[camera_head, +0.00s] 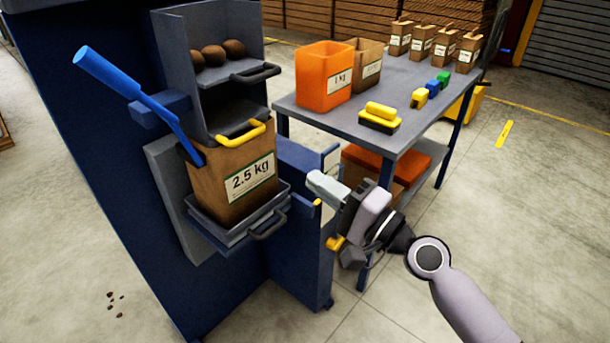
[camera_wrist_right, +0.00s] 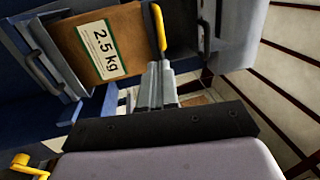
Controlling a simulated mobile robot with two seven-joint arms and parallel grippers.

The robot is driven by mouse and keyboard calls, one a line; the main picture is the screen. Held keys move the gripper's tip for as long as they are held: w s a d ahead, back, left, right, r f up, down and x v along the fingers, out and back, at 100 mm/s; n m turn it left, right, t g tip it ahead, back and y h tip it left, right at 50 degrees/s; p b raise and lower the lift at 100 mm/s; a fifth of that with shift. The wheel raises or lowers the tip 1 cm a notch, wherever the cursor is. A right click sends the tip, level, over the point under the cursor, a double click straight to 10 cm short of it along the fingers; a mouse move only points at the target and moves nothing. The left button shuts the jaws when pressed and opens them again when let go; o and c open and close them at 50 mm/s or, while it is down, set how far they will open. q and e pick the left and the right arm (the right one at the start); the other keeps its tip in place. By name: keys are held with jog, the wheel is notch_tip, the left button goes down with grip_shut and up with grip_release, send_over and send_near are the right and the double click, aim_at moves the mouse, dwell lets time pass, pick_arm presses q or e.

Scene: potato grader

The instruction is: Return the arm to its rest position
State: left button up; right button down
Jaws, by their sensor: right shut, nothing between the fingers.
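My right gripper (camera_head: 318,183) is in the middle of the head view, shut and empty, in front of the blue cabinet and right of the 2.5 kg bag. Its closed fingers (camera_wrist_right: 158,85) also show in the right wrist view. The brown 2.5 kg paper bag (camera_head: 215,190) stands on a grey tray (camera_head: 225,232) on the blue grader, under the chute. The bag also shows in the right wrist view (camera_wrist_right: 130,25). A yellow handle (camera_head: 240,133) is at the bag's top. My left gripper is not in view.
A grey table (camera_head: 390,125) at the back right holds an orange 1 kg bin (camera_head: 325,80), several paper bags and a yellow-black tool (camera_head: 380,117). A blue lever (camera_head: 130,90) sticks out at the left.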

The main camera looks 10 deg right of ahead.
jog(key=s+d+f+n+g+h+p, duration=0.1)
jog(key=s+d+f+n+h, duration=0.1)
jog(key=s+f, duration=0.4)
jog(key=s+d+f+n+g+h+p, duration=0.1)
jog(key=s+f+n+h, duration=0.4)
jog(key=f, duration=0.6)
jog(key=s+d+f+n+g+h+p, duration=0.2)
jog(key=s+d+f+n, duration=0.3)
jog(key=s+f, duration=0.3)
jog(key=shift+s+d+f+n+g+h, duration=0.2)
jog(key=shift+s+f+n+g+h, duration=0.15)
jog(key=shift+g+h, duration=0.3)
